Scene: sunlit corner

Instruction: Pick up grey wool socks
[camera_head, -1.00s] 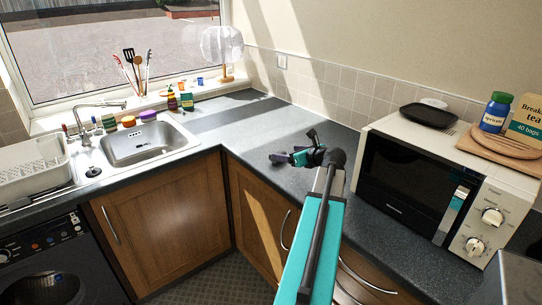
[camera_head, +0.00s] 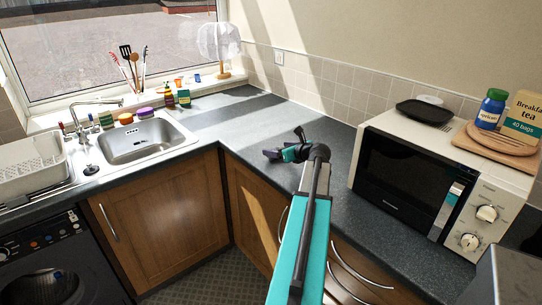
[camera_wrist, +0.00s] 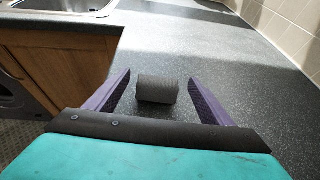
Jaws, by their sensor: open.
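The grey wool socks show as a dark grey roll (camera_wrist: 157,90) on the speckled worktop in the wrist view. My gripper (camera_wrist: 160,77) is open, with one purple finger on each side of the roll and visible gaps between. The roll lies near the level of the fingertips, and neither finger touches it. In the head view my gripper (camera_head: 279,152) is low over the worktop near the corner, left of the microwave. There the socks are hard to tell apart from the dark fingers.
The microwave (camera_head: 400,180) stands to the right, with a black tray (camera_head: 424,112) on top. The sink (camera_head: 140,140) is to the left, with bottles and sponges behind it. A tiled wall (camera_head: 330,90) runs behind the worktop (camera_head: 250,125), which is clear around the gripper.

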